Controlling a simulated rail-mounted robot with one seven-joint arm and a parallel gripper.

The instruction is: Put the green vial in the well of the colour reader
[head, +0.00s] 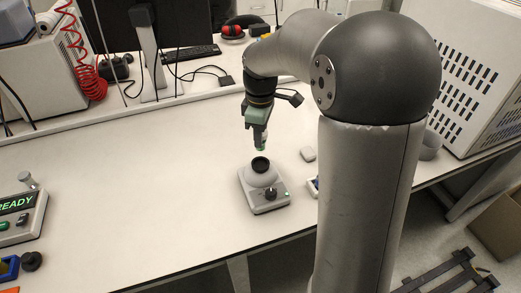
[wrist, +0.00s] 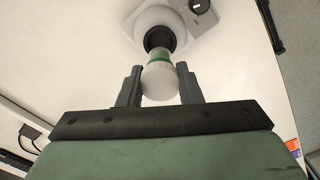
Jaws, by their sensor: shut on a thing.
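My gripper (wrist: 160,88) is shut on the green vial (wrist: 158,57), with a finger on each side of its white cap (wrist: 159,82). In the head view the green vial (head: 260,147) hangs roughly upright just above the black round cup (head: 260,164) of a white-domed device with a knob. The vial seems apart from the cup; its lower end is hard to make out in the wrist view. A device with a lit READY display (head: 17,204), which looks like the colour reader, stands at the far left. Its well is not clearly visible.
The domed device (head: 266,200) sits near the bench's front edge. A blue item (head: 8,268) is at front left. The bench between the two devices is clear.

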